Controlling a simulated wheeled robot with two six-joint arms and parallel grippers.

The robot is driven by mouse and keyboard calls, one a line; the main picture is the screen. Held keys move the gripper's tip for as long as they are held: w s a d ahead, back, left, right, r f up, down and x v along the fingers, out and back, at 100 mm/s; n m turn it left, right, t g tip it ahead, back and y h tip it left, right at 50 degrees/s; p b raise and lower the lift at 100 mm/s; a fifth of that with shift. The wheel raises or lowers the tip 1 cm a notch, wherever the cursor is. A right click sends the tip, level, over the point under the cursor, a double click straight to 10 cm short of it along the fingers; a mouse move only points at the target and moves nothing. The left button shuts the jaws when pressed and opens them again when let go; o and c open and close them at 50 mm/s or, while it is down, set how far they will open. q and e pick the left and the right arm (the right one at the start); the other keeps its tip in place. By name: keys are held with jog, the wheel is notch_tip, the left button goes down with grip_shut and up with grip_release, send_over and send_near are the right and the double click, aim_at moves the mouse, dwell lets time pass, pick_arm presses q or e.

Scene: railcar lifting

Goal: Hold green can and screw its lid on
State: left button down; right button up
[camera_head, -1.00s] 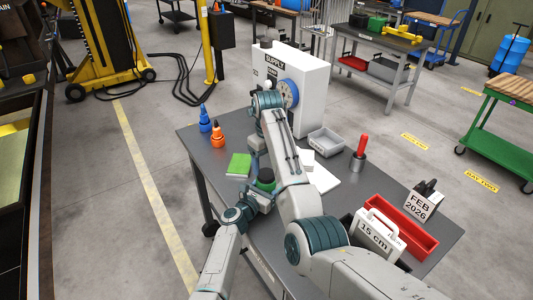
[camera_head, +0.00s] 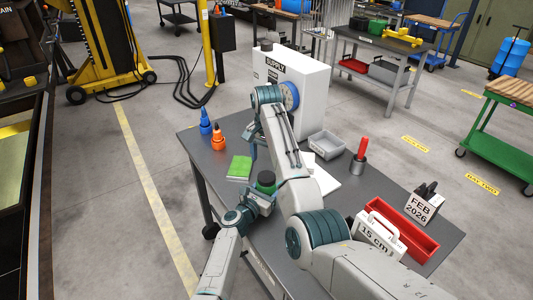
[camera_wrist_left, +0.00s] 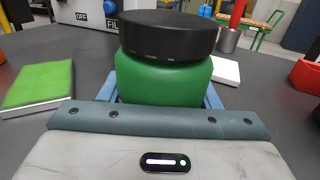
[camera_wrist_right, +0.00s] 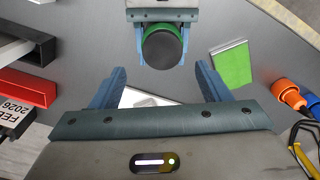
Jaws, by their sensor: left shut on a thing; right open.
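The green can (camera_head: 265,187) stands upright in my left gripper (camera_head: 262,198), above the dark table. In the left wrist view the can (camera_wrist_left: 160,82) has a wide black lid (camera_wrist_left: 168,35) sitting level on it; I cannot tell how tight it is. My left gripper is shut around the can's body. My right gripper (camera_wrist_right: 160,67) is open and empty, with its fingers pointing towards the can. In the right wrist view the black lid (camera_wrist_right: 161,49) shows just beyond the fingertips, between them. In the head view my right arm partly hides the right gripper.
A green-topped block (camera_head: 239,168) and orange and blue bottles (camera_head: 218,138) are at the table's left. A white supply box (camera_head: 310,85) stands at the back. A grey bin (camera_head: 326,144), a red-handled tool in a cup (camera_head: 359,160) and a red tray (camera_head: 408,233) are to the right.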

aim_at(267, 176)
jog(key=n, duration=0.6)
jog(key=shift+w+r, duration=0.1)
jog(key=shift+r, duration=0.2)
jog(key=n, duration=0.6)
jog(key=shift+w+r+n, duration=0.1)
jog(key=shift+r+n, duration=0.15)
jog(key=shift+n, duration=0.05)
jog(key=shift+f, duration=4)
